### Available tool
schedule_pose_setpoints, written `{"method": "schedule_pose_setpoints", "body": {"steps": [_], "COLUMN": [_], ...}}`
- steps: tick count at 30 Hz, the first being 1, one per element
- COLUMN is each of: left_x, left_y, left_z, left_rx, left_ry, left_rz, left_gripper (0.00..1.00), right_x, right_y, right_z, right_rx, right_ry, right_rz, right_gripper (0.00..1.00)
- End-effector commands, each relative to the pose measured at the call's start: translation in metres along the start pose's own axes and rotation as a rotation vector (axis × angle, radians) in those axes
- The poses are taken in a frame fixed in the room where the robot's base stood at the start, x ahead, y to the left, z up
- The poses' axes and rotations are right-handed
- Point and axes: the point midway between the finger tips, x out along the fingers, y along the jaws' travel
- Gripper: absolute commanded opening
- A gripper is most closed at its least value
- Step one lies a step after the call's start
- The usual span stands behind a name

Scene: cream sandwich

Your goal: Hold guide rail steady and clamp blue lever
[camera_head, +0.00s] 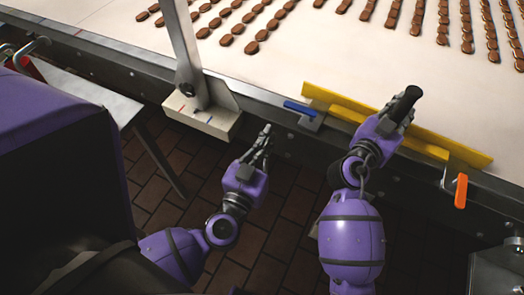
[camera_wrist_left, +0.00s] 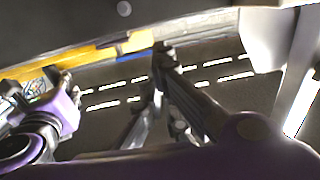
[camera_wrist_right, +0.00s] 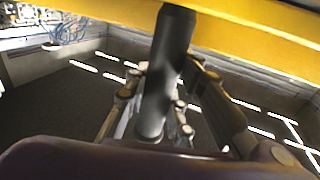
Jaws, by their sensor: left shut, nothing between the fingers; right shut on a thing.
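The yellow guide rail (camera_head: 450,146) lies along the near edge of the conveyor, angled down to the right. My right gripper (camera_head: 397,112) is shut on the rail's black handle (camera_head: 408,98); the handle also shows between its fingers in the right wrist view (camera_wrist_right: 168,70). The blue lever (camera_head: 300,108) sits on a small grey bracket at the conveyor edge, left of the handle, and shows small in the left wrist view (camera_wrist_left: 134,45). My left gripper (camera_head: 266,132) is shut and empty, below and left of the blue lever, apart from it.
An orange lever (camera_head: 461,190) hangs at the rail's right end. A white block with a metal post (camera_head: 205,118) stands left of the blue lever. Rows of brown sandwich pieces (camera_head: 252,47) lie on the white belt (camera_head: 300,65). Open brick floor (camera_head: 270,215) lies below the left gripper.

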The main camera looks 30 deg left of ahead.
Motion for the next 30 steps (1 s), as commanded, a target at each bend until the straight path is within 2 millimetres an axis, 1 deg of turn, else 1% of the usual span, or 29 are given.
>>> {"method": "schedule_pose_setpoints", "body": {"steps": [1,3,6,12,17,20,23,30], "left_x": [-0.011,-0.022,-0.034,-0.043,-0.044,-0.035,-0.019,0.033], "left_y": [-0.001,-0.002,-0.002,-0.002,0.001,0.001,0.002,0.006], "left_z": [0.001,0.001,0.001,0.001,0.001,0.001,0.0,0.0], "left_rx": [0.001,0.001,0.0,0.003,0.002,-0.001,-0.001,-0.002], "left_ry": [-0.003,-0.003,-0.003,0.0,0.001,0.002,0.005,0.004], "left_rz": [-0.001,0.0,0.0,0.022,0.059,0.058,0.058,0.058], "left_gripper": [0.0,0.0,0.0,0.0,0.0,0.0,0.0,0.0], "right_x": [0.0,0.0,0.0,0.0,0.0,0.0,0.0,0.0], "right_y": [-0.001,-0.001,-0.001,-0.001,-0.001,-0.001,-0.001,-0.001], "right_z": [-0.001,-0.001,-0.001,-0.001,-0.001,-0.001,-0.001,-0.001], "right_rx": [0.002,0.002,0.002,0.002,0.002,0.002,0.001,0.002], "right_ry": [0.001,0.001,0.001,0.001,0.001,0.001,0.001,0.001], "right_rz": [-0.001,-0.001,-0.001,-0.001,-0.001,-0.001,-0.002,-0.001], "right_gripper": [0.0,0.0,0.0,0.0,0.0,0.0,0.0,0.0]}}
